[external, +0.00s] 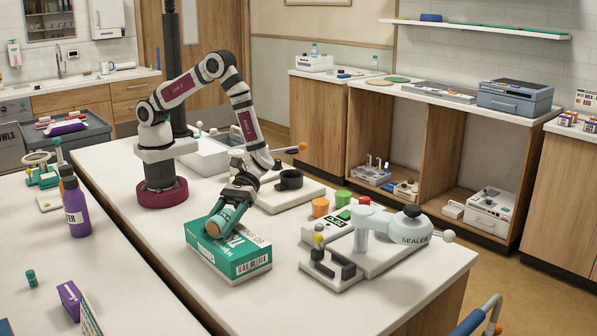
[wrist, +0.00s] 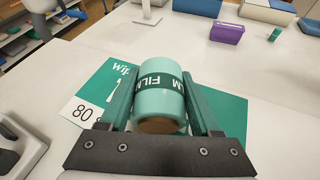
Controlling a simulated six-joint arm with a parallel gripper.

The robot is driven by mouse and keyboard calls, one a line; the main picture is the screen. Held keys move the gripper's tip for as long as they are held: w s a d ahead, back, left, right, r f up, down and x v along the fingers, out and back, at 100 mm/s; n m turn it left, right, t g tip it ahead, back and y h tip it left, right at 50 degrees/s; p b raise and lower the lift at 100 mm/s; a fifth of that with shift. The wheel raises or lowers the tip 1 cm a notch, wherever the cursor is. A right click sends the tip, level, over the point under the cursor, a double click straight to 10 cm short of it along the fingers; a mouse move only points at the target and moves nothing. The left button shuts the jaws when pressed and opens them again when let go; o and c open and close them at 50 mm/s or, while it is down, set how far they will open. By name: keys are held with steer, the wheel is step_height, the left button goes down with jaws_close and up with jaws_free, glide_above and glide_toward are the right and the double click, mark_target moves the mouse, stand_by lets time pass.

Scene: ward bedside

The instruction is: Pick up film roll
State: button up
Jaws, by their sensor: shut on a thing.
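The film roll is a pale teal cylinder with a dark green band lettered "FILM" in the wrist view (wrist: 155,92). My gripper (wrist: 160,95) is shut on it, one finger on each side. In the external view, my gripper (external: 232,205) is low over a green and white wipes box (external: 228,262), with the film roll (external: 214,226) between its fingers. The roll is over the top of the box; I cannot tell whether it touches it.
A sealer machine (external: 385,235) stands to the right on the white counter. A purple bottle (external: 75,205) is on the left table. The counter front right of the box is clear.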

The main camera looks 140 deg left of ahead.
mark_target(222, 217)
jaws_close()
step_height(222, 217, up, 5)
steer(key=shift+d+f, duration=0.15)
steer(key=shift+f, duration=0.05)
steer(key=s+d+r+n, duration=0.2)
steer(key=s+d+r, duration=0.45)
steer(key=d, duration=0.25)
steer(key=w+a+f+n+t, duration=0.1)
steer(key=w+a+f, duration=0.1)
steer(key=a, duration=0.1)
steer(key=w+a+f+n+t+y, duration=0.1)
steer(key=w+a+f+n, duration=0.1)
steer(key=w+a, duration=0.1)
steer(key=w+a+f+n+t+y, duration=0.1)
steer(key=w+a+f, duration=0.1)
steer(key=a+f, duration=0.1)
steer(key=shift+w+a+n, duration=0.25)
steer(key=shift+a+n, duration=0.05)
steer(key=shift+a, duration=0.1)
step_height(222, 217, down, 3)
steer(key=shift+f, duration=0.4)
steer(key=shift+f, duration=0.15)
